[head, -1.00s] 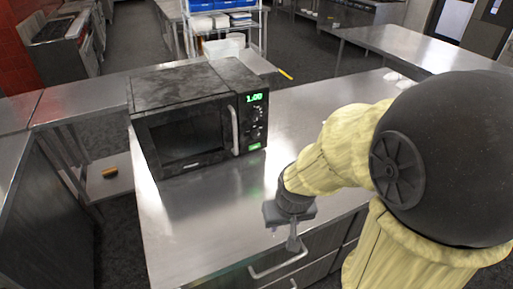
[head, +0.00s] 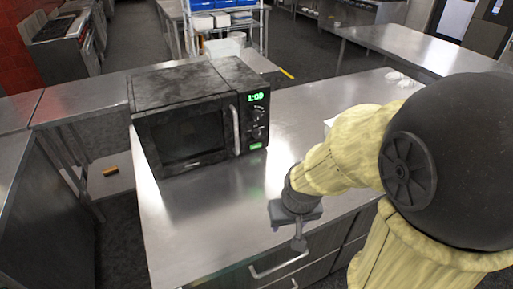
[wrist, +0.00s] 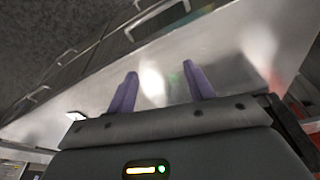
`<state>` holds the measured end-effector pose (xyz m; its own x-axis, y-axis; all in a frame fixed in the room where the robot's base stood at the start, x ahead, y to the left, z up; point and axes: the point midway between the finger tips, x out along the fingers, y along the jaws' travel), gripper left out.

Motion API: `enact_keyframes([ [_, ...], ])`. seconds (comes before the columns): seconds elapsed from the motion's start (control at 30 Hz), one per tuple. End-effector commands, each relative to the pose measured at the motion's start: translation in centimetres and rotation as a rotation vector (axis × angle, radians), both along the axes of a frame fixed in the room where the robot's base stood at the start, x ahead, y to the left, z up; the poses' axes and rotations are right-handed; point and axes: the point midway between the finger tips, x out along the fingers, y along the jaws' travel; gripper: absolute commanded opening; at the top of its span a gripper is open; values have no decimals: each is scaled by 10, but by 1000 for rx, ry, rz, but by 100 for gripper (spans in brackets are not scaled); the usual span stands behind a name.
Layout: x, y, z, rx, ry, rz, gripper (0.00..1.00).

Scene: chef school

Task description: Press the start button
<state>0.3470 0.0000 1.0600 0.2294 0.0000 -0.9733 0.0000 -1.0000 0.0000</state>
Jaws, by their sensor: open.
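A black microwave (head: 190,112) with its door closed stands on the steel counter. Its display (head: 255,97) glows green and seems to read 1:00. A small green-lit button (head: 256,146), likely the start button, sits at the bottom of the control panel, right of the door handle (head: 235,130). My gripper (head: 298,244) is low at the counter's front edge, to the right of and nearer than the microwave, well apart from the button. In the wrist view its two purple fingers (wrist: 161,88) are spread with nothing between them.
The steel counter (head: 200,215) is bare in front of the microwave. Drawers with a bar handle (head: 278,265) are below its front edge, close to my gripper. Another steel table (head: 430,45) stands at the back right.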

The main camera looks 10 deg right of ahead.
Motion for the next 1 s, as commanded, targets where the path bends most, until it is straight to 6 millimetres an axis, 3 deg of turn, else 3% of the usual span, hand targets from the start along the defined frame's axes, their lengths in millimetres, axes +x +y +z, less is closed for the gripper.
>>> enact_keyframes([
  [0.03, 0, 0, 0, 0, 0, 0, 45],
  [0.27, 0, 0, 0, 0, 0, 0, 0],
  [1.0, 0, 0, 0, 0, 0, 0, 0],
])
